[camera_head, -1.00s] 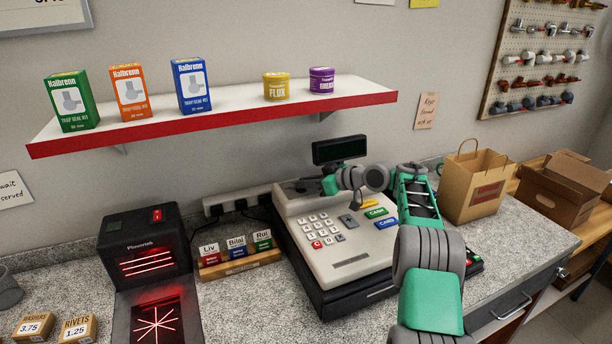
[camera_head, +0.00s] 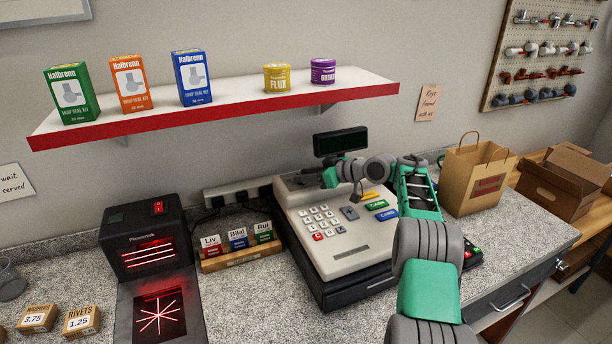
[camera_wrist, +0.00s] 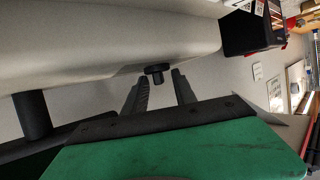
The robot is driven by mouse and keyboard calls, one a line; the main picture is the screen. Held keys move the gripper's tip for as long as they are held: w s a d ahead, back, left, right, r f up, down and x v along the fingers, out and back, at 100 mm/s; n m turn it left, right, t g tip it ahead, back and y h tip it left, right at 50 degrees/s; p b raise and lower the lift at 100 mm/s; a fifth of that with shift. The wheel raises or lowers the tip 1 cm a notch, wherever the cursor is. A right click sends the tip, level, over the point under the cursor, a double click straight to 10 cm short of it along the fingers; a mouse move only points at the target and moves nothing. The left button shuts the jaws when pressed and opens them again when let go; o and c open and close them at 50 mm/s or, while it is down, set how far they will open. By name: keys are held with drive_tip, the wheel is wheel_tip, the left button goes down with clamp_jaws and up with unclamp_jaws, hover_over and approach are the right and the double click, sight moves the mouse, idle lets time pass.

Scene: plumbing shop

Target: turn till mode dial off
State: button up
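The till (camera_head: 350,262) is a cream cash register with a keypad and a dark display (camera_head: 340,142) on the counter. In the wrist view the till's cream body (camera_wrist: 110,35) fills the upper left. A small dark knob, seemingly the mode dial (camera_wrist: 157,75), sticks out below its edge. My gripper (camera_wrist: 161,77) is open, its two dark fingers apart with the knob between their tips. I cannot tell whether either finger touches it. In the head view my green and grey wrist (camera_head: 350,172) is at the back of the till; my fingertips and the dial are hidden there.
My arm passes over the till's right side. A paper bag (camera_head: 475,180) and a cardboard box (camera_head: 560,185) stand to the right. A name-block rack (camera_head: 240,257) and a red-lit scanner (camera_head: 145,250) are left of the till. A shelf (camera_head: 225,118) hangs above.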

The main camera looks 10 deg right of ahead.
drive_tip(key=shift+d+r, duration=0.1)
drive_tip(key=b+v, duration=0.2)
drive_tip(key=v, duration=0.5)
drive_tip(key=shift+s+d+r, duration=0.1)
drive_tip(key=shift+s+d, duration=0.15)
